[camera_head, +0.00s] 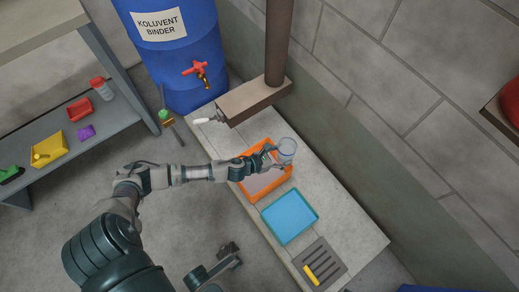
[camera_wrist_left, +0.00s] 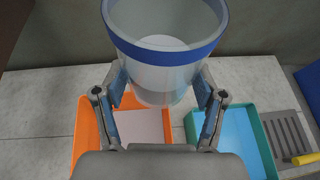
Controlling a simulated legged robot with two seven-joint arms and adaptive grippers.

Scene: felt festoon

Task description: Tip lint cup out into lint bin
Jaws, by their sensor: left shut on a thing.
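A clear cup with a blue band round its rim (camera_head: 287,147) is held by my left gripper (camera_head: 270,157). The cup also shows large in the left wrist view (camera_wrist_left: 165,60), its mouth open toward the camera. A pale disc shows inside; I cannot tell whether it is lint or the cup's base. The gripper's two fingers (camera_wrist_left: 160,105) are shut on the cup's sides. The cup is over the far side of an orange bin (camera_head: 252,196) with a pale grey inside. No label shows which container is the lint bin. Dark parts of mine show at the bottom; their jaws are unclear.
A blue tray with a teal rim (camera_head: 290,216) lies beside the orange bin on the pale slab. Past it is a slotted grate (camera_head: 322,268) with a yellow piece. A brown post (camera_head: 278,45), a blue binder barrel (camera_head: 175,65) and a wall stand behind. A shelf is at left.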

